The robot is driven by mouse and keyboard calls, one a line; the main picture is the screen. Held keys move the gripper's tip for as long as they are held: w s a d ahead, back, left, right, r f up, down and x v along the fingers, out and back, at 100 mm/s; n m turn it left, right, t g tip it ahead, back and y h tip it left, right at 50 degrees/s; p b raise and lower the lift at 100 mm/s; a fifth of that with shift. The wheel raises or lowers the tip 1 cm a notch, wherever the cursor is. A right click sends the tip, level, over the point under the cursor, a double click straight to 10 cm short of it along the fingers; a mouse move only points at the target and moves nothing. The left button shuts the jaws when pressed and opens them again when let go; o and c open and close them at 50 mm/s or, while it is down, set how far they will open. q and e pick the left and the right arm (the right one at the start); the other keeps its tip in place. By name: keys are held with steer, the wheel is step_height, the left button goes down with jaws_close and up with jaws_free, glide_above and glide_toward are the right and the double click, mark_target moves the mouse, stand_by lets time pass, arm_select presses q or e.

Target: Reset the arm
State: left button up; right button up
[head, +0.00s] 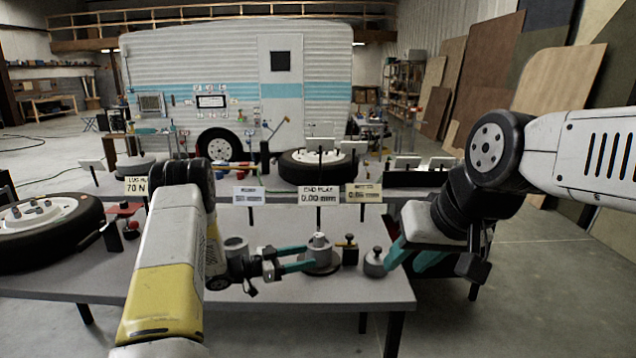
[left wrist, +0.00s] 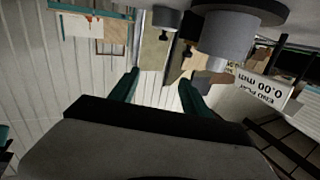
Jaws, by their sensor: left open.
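My left gripper (head: 308,257) reaches over the front workbench (head: 270,290). Its teal fingers are open beside a grey stepped cylinder on a round base (head: 320,246). Whether they touch it is unclear in the head view. In the left wrist view the gripper (left wrist: 159,76) has its fingers spread with nothing between them, and the grey cylinder (left wrist: 228,38) is off to the right. My right gripper (head: 408,264) hangs at the bench's right end with its teal fingers apart. No object shows between them.
A small dark block with a brass-coloured part (head: 350,250) and a grey weight-like piece (head: 374,262) stand right of the cylinder. A grey cup (head: 236,246) stands left. A wheel (head: 48,228) lies at the bench's left. An "END PLAY 0.00 mm" sign (head: 319,192) stands behind. The floor at right is clear.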

arm_select(q)
steer(key=w+a+r+n+t+y, duration=0.1)
steer(key=w+a+r+t+y, duration=0.15)
steer(key=r, duration=0.35)
steer(key=w+a+r+n+t+y, duration=0.2)
steer(key=w+r+t+y, duration=0.15)
steer(key=r, duration=0.25)
steer(key=s+a+r+n+y, duration=0.2)
steer(key=a+r+n+y, duration=0.15)
steer(key=r, duration=0.25)
steer(key=s+a+r+n+y, duration=0.2)
steer(key=a+r+y, duration=0.2)
steer(key=r, duration=0.2)
steer(key=s+a+r+n+g+y, duration=0.1)
steer(key=s+r+n, duration=0.1)
steer(key=s, duration=0.7)
steer(key=s+a+r+n+g+y, duration=0.1)
steer(key=s+a+r+n+y, duration=0.1)
steer(key=s, duration=0.6)
steer(key=s+d+f+g+h, duration=0.1)
steer(key=s+d+f+g, duration=0.1)
steer(key=s, duration=0.8)
steer(key=s+d+f+n+g+h, duration=0.1)
steer(key=s+d+g, duration=0.1)
steer(key=s, duration=0.8)
steer(key=shift+s+d+f, duration=0.25)
steer(key=shift+d+f, duration=0.1)
steer(key=shift+d, duration=0.4)
